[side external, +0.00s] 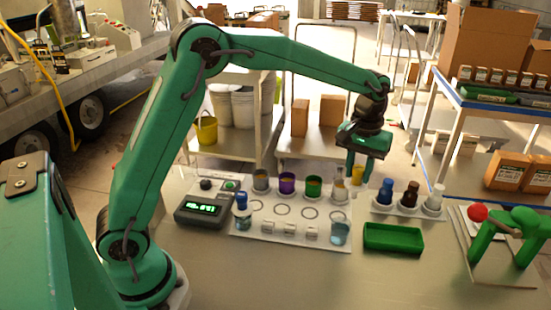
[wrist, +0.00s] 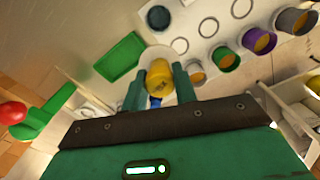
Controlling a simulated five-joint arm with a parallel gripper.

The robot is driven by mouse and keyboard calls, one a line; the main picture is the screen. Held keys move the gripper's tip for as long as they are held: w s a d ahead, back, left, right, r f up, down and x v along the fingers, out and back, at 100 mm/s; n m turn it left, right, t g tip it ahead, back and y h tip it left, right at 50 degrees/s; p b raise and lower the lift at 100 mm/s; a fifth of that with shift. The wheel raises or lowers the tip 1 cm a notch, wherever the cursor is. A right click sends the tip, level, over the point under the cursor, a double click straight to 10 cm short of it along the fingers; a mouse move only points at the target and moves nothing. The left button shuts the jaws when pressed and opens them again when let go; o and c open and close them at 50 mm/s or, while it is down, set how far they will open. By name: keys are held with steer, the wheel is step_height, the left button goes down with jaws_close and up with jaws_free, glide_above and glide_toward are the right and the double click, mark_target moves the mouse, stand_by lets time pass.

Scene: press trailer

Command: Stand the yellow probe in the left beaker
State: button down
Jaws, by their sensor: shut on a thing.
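My gripper (side external: 358,178) points down above the far right of the white rack, its fingers shut on the yellow probe (side external: 357,175). In the wrist view the probe's round yellow end (wrist: 159,76) shows between the fingers; its lower part is hidden. The left beaker (side external: 241,223) stands at the rack's front left, and a blue-topped item (side external: 241,199) shows at its top. A right beaker (side external: 340,233) with pale blue liquid stands at the rack's front right. It also shows in the wrist view (wrist: 158,17).
The white rack (side external: 270,239) holds grey (side external: 261,183), purple (side external: 287,183) and green (side external: 314,186) cups at the back. A readout box (side external: 205,210) stands left. Bottles (side external: 410,194), a green tray (side external: 393,237) and a green stand with a red ball (side external: 477,213) lie right. The front table is clear.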

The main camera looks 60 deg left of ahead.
mark_target(348, 187)
steer(key=shift+s+d+f, duration=0.25)
steer(key=shift+s+f, duration=0.45)
steer(key=shift+s, duration=0.3)
steer(key=shift+s+d+f, duration=0.25)
steer(key=shift+s+f, duration=0.4)
steer(key=shift+s, duration=0.35)
steer(key=shift+f, duration=0.15)
steer(key=shift+f, duration=2.75)
steer(key=shift+f, duration=0.55)
steer(key=c, duration=1.4)
jaws_free()
steer(key=shift+r, duration=5.45)
